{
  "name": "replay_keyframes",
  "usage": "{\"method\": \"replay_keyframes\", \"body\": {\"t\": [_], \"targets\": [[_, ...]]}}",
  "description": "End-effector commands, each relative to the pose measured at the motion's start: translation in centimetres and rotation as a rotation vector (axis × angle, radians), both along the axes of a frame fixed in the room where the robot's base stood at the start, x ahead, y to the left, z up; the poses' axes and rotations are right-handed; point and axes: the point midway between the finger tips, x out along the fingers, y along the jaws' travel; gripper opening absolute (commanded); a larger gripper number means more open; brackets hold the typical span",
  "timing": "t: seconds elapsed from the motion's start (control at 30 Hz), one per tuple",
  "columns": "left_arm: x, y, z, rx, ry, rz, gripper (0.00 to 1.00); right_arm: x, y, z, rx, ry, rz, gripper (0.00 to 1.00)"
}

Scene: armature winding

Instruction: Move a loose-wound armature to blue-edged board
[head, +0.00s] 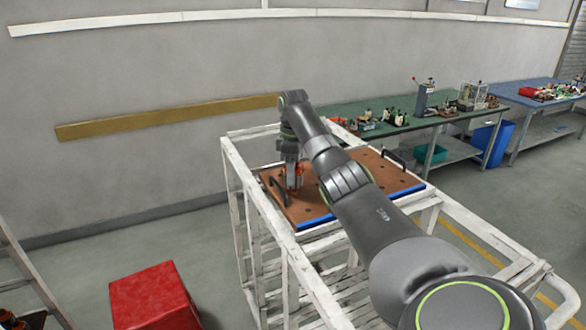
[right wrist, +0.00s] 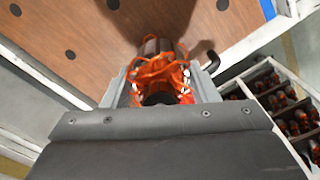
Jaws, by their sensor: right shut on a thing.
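The blue-edged board (head: 316,219) is a brown board with dark holes and black handles, lying on a white frame rack. Its brown face and a bit of blue edge also show in the right wrist view (right wrist: 215,18). My right gripper (head: 293,180) is over the left part of the board. In the right wrist view my right gripper (right wrist: 163,88) is shut on an armature (right wrist: 158,68) with loose orange windings. I cannot tell whether the armature touches the board; a shadow falls on the board beside it. My left gripper is not in view.
The white rack (head: 255,200) stands by the wall. In the right wrist view a compartment crate (right wrist: 285,110) holds several orange-wound armatures. A red box (head: 152,296) is on the floor. A green bench (head: 375,127) with tools stands behind, and a blue-topped bench (head: 540,90) is farther right.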

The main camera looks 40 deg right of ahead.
Motion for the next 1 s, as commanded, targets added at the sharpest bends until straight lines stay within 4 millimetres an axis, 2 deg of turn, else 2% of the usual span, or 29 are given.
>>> {"method": "replay_keyframes", "body": {"t": [0.97, 1.0], "targets": [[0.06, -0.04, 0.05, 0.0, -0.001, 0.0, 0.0, 0.03, 0.0, -0.6, 0.0, -0.003, 0.0, 0.13], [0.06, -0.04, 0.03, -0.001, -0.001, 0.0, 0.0, 0.03, 0.0, -0.59, 0.0, -0.003, 0.0, 0.59]]}}
